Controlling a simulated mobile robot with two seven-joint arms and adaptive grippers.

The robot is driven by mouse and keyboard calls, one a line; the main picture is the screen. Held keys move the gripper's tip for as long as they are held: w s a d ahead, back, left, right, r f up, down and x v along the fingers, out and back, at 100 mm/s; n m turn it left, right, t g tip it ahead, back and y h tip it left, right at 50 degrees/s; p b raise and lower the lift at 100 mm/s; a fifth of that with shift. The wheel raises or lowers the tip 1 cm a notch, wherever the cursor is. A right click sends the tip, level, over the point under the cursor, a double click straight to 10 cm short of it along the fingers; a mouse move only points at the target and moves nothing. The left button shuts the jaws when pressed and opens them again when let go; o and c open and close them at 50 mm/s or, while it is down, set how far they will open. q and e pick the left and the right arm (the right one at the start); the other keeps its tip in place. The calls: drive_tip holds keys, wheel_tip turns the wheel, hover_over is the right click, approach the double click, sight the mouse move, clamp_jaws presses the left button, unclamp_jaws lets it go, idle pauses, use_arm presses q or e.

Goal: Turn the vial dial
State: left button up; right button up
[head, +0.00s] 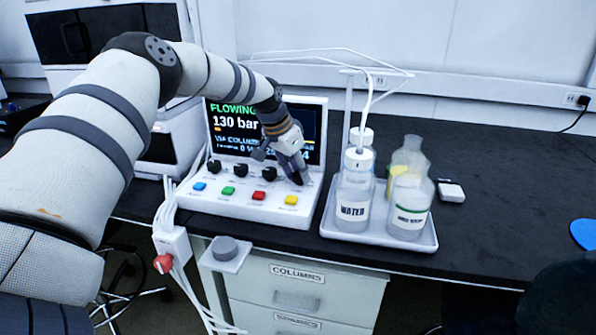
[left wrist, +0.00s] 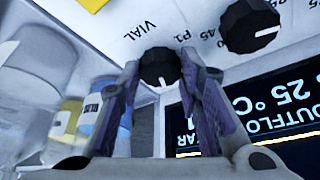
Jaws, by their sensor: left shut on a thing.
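The vial dial (left wrist: 160,67) is a black ribbed knob with a white pointer mark, next to the printed word VIAL in the left wrist view. It sits on the white control panel (head: 245,205), at the right end of the dial row. My left gripper (head: 296,176) reaches down to it from above. In the left wrist view its two purple-padded fingers (left wrist: 160,80) stand on either side of the knob, shut on it. In the head view the gripper largely hides this dial. My right gripper is not in view.
Other black dials (head: 240,170) and coloured buttons (head: 258,195) share the panel. A lit screen (head: 235,130) stands behind, reading FLOWING and 130 bar. Close on the right, a white tray (head: 380,240) holds a WATER bottle (head: 353,190) and other bottles with tubing. Black bench farther right is mostly clear.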

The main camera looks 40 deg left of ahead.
use_arm(q)
drive_tip(key=shift+s+f, duration=0.1)
drive_tip(key=o, duration=1.1)
drive_tip(key=shift+o, duration=0.2)
drive_tip(key=v, duration=1.2)
